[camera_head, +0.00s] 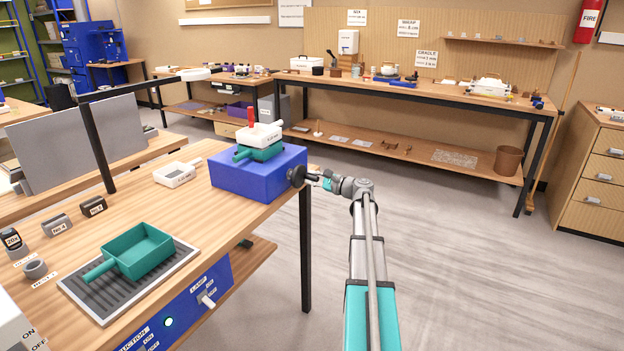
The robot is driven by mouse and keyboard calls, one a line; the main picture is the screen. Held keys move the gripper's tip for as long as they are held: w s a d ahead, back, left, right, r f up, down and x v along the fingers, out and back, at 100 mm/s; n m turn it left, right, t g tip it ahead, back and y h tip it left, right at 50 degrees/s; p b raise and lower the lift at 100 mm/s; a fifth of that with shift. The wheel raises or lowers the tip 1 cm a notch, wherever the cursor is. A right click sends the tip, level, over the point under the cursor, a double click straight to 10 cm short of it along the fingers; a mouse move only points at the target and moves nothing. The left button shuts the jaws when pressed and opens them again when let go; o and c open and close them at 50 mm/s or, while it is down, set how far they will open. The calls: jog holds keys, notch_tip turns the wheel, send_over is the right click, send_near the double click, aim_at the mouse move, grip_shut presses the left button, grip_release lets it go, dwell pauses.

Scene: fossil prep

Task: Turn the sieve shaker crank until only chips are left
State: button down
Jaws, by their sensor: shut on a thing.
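The sieve shaker is a blue box (262,180) at the far right corner of the wooden bench. A teal tray (259,152) and a white tray (259,136) are stacked on top of it, with a red upright piece (251,117). The dark crank (298,176) is on the box's right side. My gripper (318,180) reaches it from the right and is shut on the crank's handle, which it mostly hides. The sieve's contents are not visible from here.
A teal scoop-like tray (140,252) rests on a ridged grey mat (82,290) at the bench front. A white labelled tray (177,174) lies left of the shaker. A black lamp post (98,148) stands behind. The floor right of the bench is clear.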

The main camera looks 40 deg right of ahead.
jog(key=shift+a+f+m, duration=0.1)
jog(key=shift+f+m, duration=0.2)
jog(key=shift+m, duration=0.9)
jog(key=shift+c, duration=2.4)
grip_release()
jog(key=shift+s, duration=0.15)
jog(key=v, duration=1.1)
jog(key=shift+s+d, duration=0.2)
jog(key=shift+s, duration=0.15)
